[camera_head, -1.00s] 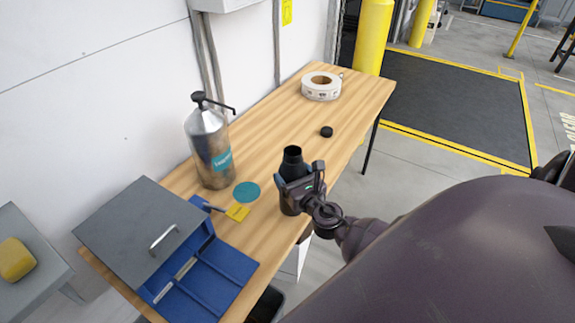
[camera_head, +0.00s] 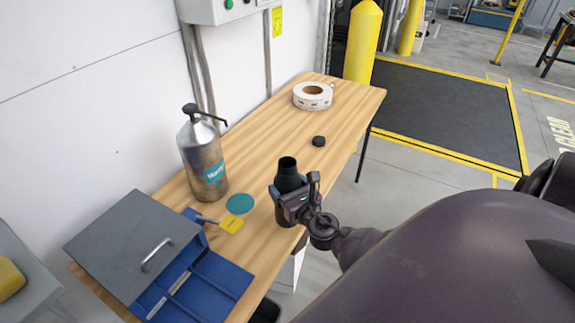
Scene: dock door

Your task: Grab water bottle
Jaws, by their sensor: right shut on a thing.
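A dark bottle (camera_head: 288,171) with an open neck stands upright near the front edge of the wooden table (camera_head: 283,122). My right gripper (camera_head: 291,203) is shut on the bottle's body from the right and hides much of it. I cannot tell whether the bottle's base touches the table. A small black cap (camera_head: 319,141) lies on the table behind the bottle. My left gripper is not in view.
A silver pump dispenser (camera_head: 203,160), a teal disc (camera_head: 240,203) and a yellow tag (camera_head: 231,226) are left of the bottle. A blue box with a grey lid (camera_head: 135,244) is at front left. A label roll (camera_head: 313,95) sits farther back.

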